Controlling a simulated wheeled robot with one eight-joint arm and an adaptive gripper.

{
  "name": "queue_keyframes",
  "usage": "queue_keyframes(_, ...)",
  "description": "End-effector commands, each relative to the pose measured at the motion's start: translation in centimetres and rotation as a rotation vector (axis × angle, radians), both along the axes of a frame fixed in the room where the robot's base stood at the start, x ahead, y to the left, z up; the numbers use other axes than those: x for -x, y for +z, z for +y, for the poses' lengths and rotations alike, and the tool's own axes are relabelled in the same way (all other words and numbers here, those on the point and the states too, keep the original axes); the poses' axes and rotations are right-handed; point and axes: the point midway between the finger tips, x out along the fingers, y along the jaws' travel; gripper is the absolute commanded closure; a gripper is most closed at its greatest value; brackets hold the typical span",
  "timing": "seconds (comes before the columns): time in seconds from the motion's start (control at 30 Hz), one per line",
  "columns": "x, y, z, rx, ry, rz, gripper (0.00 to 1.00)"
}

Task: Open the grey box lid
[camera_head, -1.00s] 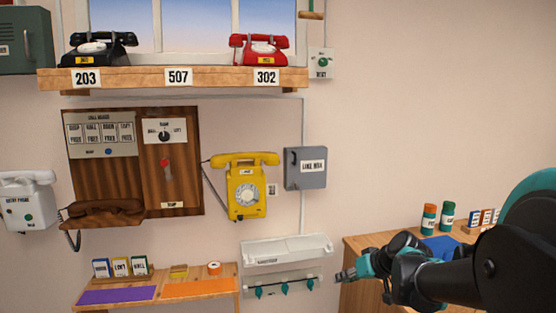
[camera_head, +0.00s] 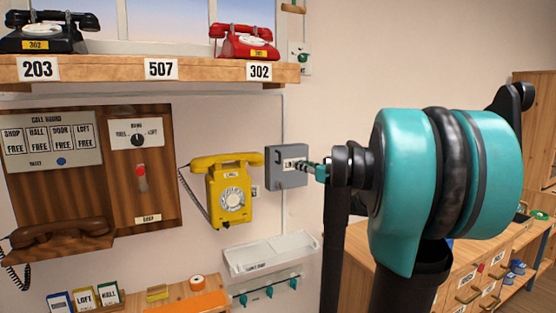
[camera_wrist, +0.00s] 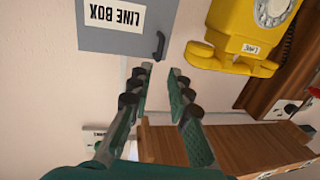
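The grey box (camera_head: 282,178) labelled LINE BOX hangs on the wall right of the yellow phone, and its lid looks shut. I cannot see contact with the handle.
The yellow phone (camera_head: 228,190) hangs close on the left, with its cord beside it. A white tray (camera_head: 270,252) with teal hooks is below. A wooden shelf (camera_head: 120,74) with black and red phones is above. A drawer cabinet (camera_head: 480,262) stands at lower right.

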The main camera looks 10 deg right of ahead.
Motion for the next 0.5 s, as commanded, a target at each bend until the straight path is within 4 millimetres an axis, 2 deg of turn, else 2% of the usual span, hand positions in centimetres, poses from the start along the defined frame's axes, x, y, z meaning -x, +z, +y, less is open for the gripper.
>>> queue_keyframes(0.1, -2.2, 0.0, 1.4, 0.0, 0.004, 0.0, 0.82)
queue_keyframes(0.5, -8.8, 0.0, 5.0, 0.0, 0.003, 0.001, 0.82)
